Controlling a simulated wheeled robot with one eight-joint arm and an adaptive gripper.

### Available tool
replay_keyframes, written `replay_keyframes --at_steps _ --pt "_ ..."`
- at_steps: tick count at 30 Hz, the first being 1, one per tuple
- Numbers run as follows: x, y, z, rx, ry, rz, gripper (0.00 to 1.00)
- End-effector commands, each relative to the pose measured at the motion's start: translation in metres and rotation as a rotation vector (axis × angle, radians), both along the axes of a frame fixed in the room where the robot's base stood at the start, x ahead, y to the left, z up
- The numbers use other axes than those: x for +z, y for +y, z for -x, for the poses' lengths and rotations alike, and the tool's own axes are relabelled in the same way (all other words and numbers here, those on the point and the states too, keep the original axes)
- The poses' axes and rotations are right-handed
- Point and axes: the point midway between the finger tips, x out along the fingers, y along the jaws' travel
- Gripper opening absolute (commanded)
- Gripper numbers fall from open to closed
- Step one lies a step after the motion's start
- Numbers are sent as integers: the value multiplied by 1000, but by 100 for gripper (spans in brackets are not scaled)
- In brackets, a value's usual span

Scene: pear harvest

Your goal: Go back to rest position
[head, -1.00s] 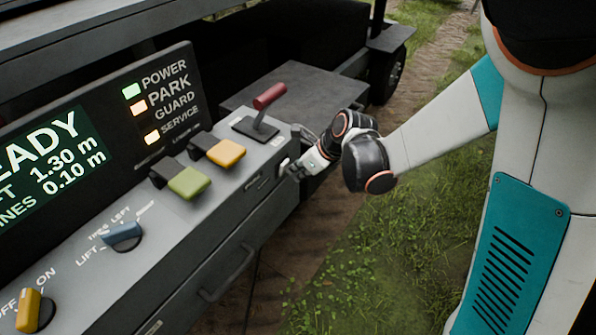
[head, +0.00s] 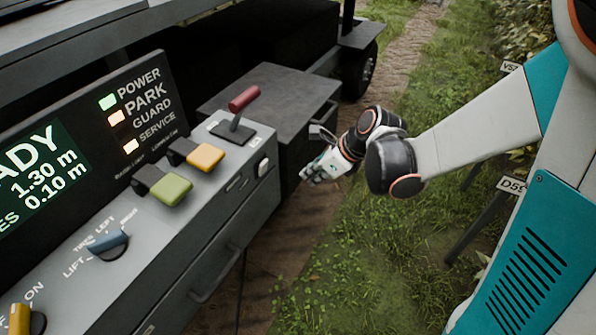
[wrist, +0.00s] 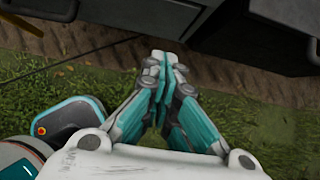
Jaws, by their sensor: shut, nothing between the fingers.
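My gripper (head: 306,176) is in the middle of the head view, just off the right end of the grey control console (head: 215,240), with a gap between them. In the wrist view my gripper (wrist: 166,62) has its teal and grey fingers together, with nothing between them. It hangs over the dirt track and grass beside the vehicle. My arm reaches in from the right.
The console carries a red-handled lever (head: 241,103), a yellow switch (head: 205,157), a green switch (head: 170,188) and a blue knob (head: 109,244). A dark box (head: 270,95) and a wheel (head: 362,72) stand behind. Grass (head: 375,255) lies open to the right.

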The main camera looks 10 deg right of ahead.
Motion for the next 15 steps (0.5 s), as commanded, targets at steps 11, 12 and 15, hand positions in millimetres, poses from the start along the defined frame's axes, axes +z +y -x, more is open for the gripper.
replay_keyframes --at_steps 11,12,15 --pt "8 -11 8 1 1 -1 0" --pt "8 -11 8 1 1 -1 0" --pt "8 -10 8 1 1 -1 0"
